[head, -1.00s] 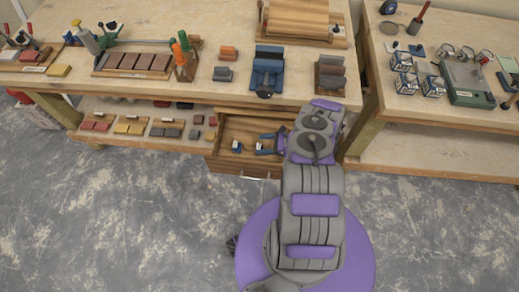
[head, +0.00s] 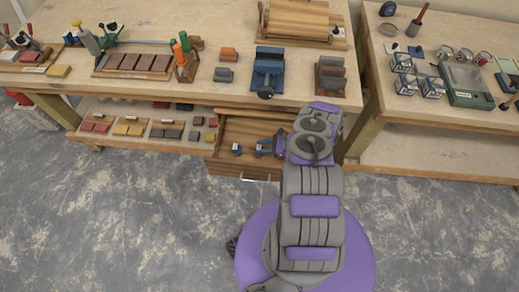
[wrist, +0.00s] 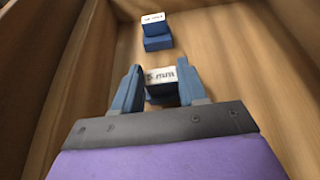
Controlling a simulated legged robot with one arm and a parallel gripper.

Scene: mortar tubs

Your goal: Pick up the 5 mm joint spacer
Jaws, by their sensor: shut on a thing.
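The 5 mm joint spacer (wrist: 162,82) is a small blue block with a white label on top, seen in the wrist view between my fingers. The label reads upside down, and its digit looks like a 5. My gripper (wrist: 160,88) is shut on this spacer, with one blue finger at each side. In the head view my gripper (head: 265,149) is low inside the open drawer (head: 227,167). A second blue spacer (wrist: 157,42) with a white label stands apart, farther along the drawer; it also shows in the head view (head: 237,149), left of my gripper.
Wooden drawer walls (wrist: 60,80) rise around my gripper. The workbench top (head: 215,98) overhangs the drawer, with a blue vise-like tool (head: 267,70) above it. Coloured blocks lie on the lower shelf (head: 150,118) to the left. The floor in front is clear.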

